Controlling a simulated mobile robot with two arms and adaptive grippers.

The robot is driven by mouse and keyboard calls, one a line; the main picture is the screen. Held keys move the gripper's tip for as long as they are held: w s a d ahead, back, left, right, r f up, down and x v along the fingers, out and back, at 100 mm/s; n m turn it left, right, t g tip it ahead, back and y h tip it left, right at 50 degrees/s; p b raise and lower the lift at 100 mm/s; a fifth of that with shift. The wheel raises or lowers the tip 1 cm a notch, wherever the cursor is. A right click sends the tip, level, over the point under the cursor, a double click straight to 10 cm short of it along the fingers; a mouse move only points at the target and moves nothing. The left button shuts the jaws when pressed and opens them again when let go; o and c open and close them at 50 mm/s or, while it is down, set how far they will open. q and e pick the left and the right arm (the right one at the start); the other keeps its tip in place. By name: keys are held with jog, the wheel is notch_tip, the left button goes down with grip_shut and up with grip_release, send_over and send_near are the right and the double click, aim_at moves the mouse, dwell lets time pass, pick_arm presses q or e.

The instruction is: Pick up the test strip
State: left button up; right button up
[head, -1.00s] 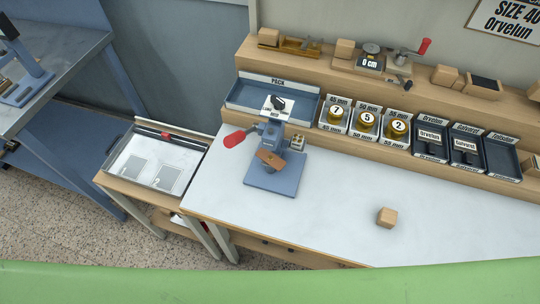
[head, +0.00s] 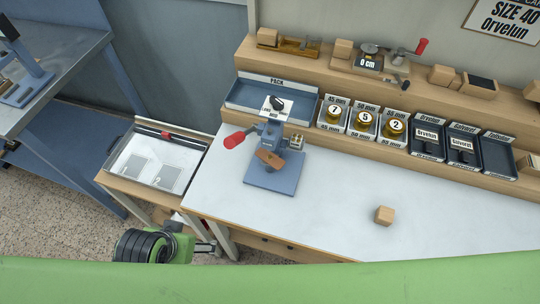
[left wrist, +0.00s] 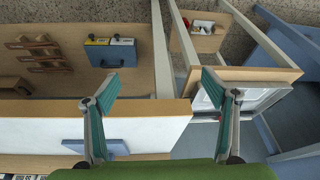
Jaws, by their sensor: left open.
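My left gripper (head: 207,247) is at the lower left in the head view, beside the table's front left corner. In the left wrist view its two fingers (left wrist: 158,88) are spread apart with nothing between them. I cannot pick out a test strip with certainty. A small brown piece (head: 268,158) sits at the blue stamping press (head: 272,180), which has a red handle. A tray (head: 118,170) on the low side stand holds pale sheets with two grey rectangles. My right gripper is not in view.
A wooden block (head: 384,215) stands on the white worktop (head: 330,200). Behind are the blue PACK tray (head: 236,101) and several labelled trays. A low shelf (left wrist: 205,42) under the stand holds small red and white things. The worktop's middle is clear.

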aim_at(269, 158)
pick_arm(q)
jog(key=w+d+r+t, duration=0.1)
jog(key=w+r, duration=0.1)
jog(key=w, duration=0.1)
jog(key=w+d+r+m+t+h, duration=0.1)
jog(key=w+r+t, duration=0.1)
jog(key=w, duration=0.1)
jog(key=w+d+r+m+t+h, duration=0.1)
jog(key=w+r+t, duration=0.1)
jog(key=w, duration=0.2)
jog(key=shift+d+r, duration=0.35)
jog(key=d, duration=0.1)
jog(key=w+d+r+m+t+h, duration=0.1)
jog(key=w+d+r+t+h, duration=0.1)
jog(key=shift+d+r+m, duration=0.15)
jog(key=shift+d+m, duration=0.1)
jog(key=shift+m, duration=0.05)
jog(key=s+d+r+m+h, duration=0.2)
jog(key=d+r+h, duration=0.1)
jog(key=d+h, duration=0.2)
jog(key=p+x, duration=0.1)
jog(key=x, duration=0.7)
jog(key=shift+w+p, duration=0.3)
jog(key=shift+p, duration=0.05)
jog(key=shift+d+p+x, duration=0.25)
jog(key=shift+p+x, duration=0.65)
jog(key=shift+x, duration=1.5)
jog(key=shift+w+d, duration=0.1)
jog(key=shift+d, duration=0.15)
